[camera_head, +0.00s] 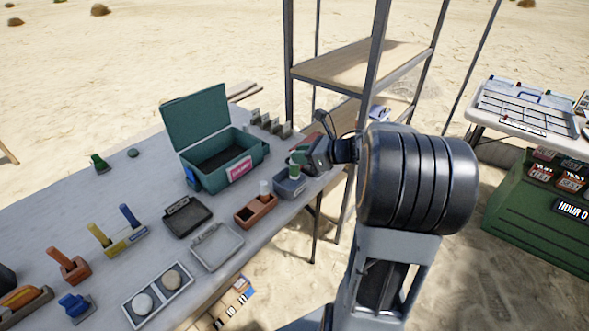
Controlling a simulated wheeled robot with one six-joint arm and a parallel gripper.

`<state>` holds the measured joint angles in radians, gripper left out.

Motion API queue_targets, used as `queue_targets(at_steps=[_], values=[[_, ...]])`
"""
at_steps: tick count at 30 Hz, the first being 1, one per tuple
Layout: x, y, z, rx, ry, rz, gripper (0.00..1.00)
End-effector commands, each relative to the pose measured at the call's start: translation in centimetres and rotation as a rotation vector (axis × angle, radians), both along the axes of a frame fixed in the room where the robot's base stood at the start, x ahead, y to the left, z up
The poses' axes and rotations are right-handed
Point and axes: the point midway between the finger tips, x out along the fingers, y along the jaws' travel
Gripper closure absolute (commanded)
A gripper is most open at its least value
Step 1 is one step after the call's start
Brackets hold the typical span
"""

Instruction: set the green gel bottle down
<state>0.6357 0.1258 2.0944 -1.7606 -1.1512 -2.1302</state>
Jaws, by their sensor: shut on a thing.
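My gripper (306,157) is above the right end of the grey table. It is shut on a small green bottle (297,158), which looks upright. The bottle is just above or partly inside a small blue-grey bin (289,188); I cannot tell whether it touches the bin. A pale thing shows right under the green part, and the fingertips are too small to see clearly.
An open teal box (217,176) with a pink label stands left of the bin. An orange-brown holder (256,212) with a white bottle is in front. Trays lie further left on the table (130,190). A metal shelf frame (376,60) rises behind my arm.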

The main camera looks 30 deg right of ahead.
Motion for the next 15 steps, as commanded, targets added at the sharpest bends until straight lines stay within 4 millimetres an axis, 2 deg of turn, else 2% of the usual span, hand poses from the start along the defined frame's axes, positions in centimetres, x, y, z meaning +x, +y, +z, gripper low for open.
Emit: queue_targets(at_steps=[1,6,15], values=[[0.7,0.1,-1.0,0.002,0.003,0.001,1.0],[2.2,0.2,-2.8,0.0,0.0,-0.002,1.0],[3.1,0.2,-3.9,0.0,-0.001,-0.004,1.0]])
